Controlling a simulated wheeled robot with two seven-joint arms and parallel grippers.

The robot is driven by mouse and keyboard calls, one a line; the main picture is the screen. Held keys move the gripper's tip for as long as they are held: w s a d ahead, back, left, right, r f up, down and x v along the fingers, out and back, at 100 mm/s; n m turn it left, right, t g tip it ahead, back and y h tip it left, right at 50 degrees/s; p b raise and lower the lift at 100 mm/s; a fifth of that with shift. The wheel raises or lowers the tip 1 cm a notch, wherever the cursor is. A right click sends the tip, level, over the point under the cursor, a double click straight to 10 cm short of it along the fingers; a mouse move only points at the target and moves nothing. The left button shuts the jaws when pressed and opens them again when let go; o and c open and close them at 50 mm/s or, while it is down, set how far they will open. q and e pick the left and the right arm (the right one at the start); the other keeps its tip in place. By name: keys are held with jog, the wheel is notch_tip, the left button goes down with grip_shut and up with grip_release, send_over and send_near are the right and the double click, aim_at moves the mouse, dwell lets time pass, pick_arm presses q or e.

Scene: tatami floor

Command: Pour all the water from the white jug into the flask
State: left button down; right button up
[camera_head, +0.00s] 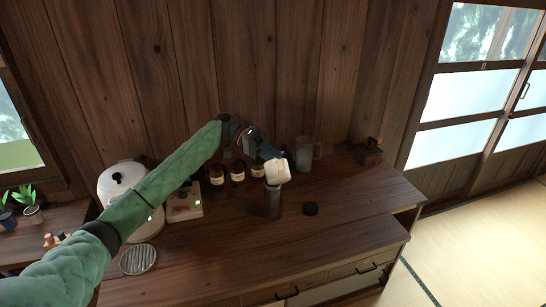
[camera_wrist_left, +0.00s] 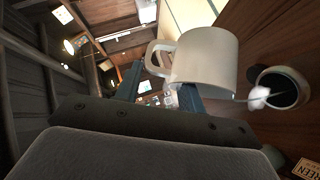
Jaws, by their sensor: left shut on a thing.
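The white jug (camera_head: 277,171) is held tilted just above the flask (camera_head: 272,202), a dark upright cylinder on the wooden cabinet top. My left gripper (camera_head: 264,150) is shut on the jug. In the left wrist view the jug (camera_wrist_left: 207,62) shows its handle between the fingers (camera_wrist_left: 160,92), and its rim points toward the round dark mouth of the flask (camera_wrist_left: 284,88). A small white blob with a thin streak shows between the jug's rim and the flask's mouth; it looks like pouring water. The water level inside either is hidden. My right gripper is not in view.
A black lid (camera_head: 310,208) lies right of the flask. A clear pitcher (camera_head: 303,153) and several brown jars (camera_head: 237,172) stand behind. A white rice cooker (camera_head: 122,180) stands left, with a round metal grille (camera_head: 138,260) before it. The cabinet's front right top is clear.

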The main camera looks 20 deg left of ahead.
pick_arm(q)
jog(key=shift+w+r, duration=0.1)
jog(key=shift+w, duration=0.05)
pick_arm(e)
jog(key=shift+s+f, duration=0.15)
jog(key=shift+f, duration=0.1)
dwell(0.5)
pick_arm(q)
jog(key=shift+a, duration=0.1)
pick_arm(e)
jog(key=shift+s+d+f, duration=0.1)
